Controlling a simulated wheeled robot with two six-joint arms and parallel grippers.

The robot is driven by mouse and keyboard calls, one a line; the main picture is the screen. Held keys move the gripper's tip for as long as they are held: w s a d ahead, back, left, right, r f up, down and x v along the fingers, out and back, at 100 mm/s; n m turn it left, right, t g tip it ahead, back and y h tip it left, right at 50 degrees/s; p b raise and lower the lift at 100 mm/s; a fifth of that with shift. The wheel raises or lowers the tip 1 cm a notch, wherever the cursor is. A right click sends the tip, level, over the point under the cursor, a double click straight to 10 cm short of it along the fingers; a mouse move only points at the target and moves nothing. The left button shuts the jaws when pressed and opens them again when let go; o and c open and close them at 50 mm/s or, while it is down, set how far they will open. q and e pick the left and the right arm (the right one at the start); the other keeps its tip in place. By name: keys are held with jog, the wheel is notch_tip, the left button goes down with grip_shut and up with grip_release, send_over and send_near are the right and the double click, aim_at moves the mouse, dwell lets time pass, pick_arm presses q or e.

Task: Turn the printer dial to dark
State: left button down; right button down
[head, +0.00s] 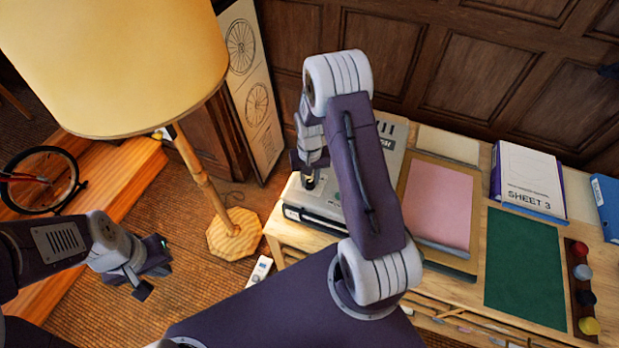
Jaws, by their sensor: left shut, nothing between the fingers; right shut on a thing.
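The printer (304,196) is a pale grey box at the left end of the wooden desk, partly hidden behind my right arm. Its small black dial (309,184) shows on the top at the left side. My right gripper (308,175) reaches down over the printer and is shut on the dial. The fingers cover part of the dial, and I cannot read its marks or which way it points. My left gripper (153,281) is shut and empty, low over the floor at the left, well away from the printer.
On the desk (476,262) lie a pink sheet (440,205) on a board, a green mat (525,268), a white "SHEET 3" binder (528,180) and a rack of coloured knobs (580,285). A floor lamp (120,60) stands left of the desk.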

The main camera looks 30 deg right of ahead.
aim_at(310, 182)
jog(key=shift+s+m, duration=0.15)
jog(key=shift+m, duration=0.95)
jog(key=shift+f, duration=0.1)
jog(key=c, duration=1.1)
grip_release()
jog(key=shift+c, duration=0.2)
jog(key=shift+a, duration=0.1)
jog(key=shift+r, duration=0.2)
notch_tip(310, 182, up, 9)
jog(key=b, duration=0.1)
